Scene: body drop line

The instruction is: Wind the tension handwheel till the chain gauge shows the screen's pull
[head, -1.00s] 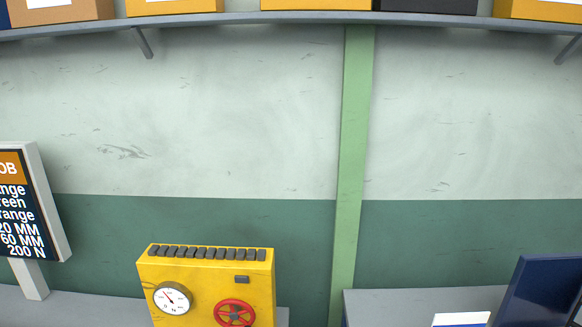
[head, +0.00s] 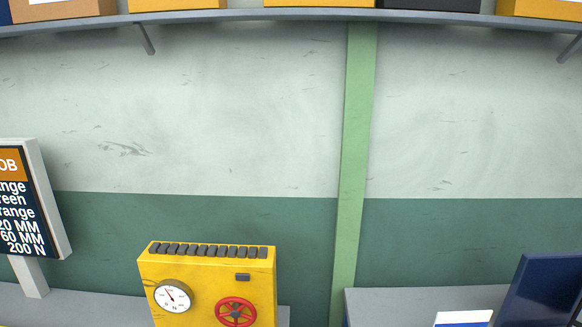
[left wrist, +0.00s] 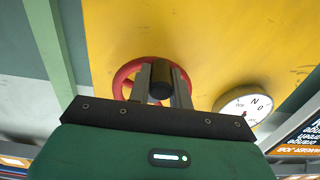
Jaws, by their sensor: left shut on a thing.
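The red tension handwheel (head: 236,312) is on the front of a yellow machine (head: 207,284), low in the head view. The round white chain gauge (head: 173,296) is left of it; its needle points up and left, and its figures are too small to read. The screen (head: 24,205) at the left edge shows "200 N" on its last line. In the left wrist view, my left gripper (left wrist: 161,84) is shut on a dark round knob (left wrist: 161,82) in front of the red wheel (left wrist: 122,77). The gauge also shows there (left wrist: 243,108). My right gripper is in neither view.
A row of dark blocks (head: 208,250) lines the machine's top. A grey bench (head: 400,300) with a dark blue panel (head: 537,290) stands to the right. A shelf (head: 300,15) with boxes runs along the top. A green post (head: 354,160) stands against the wall.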

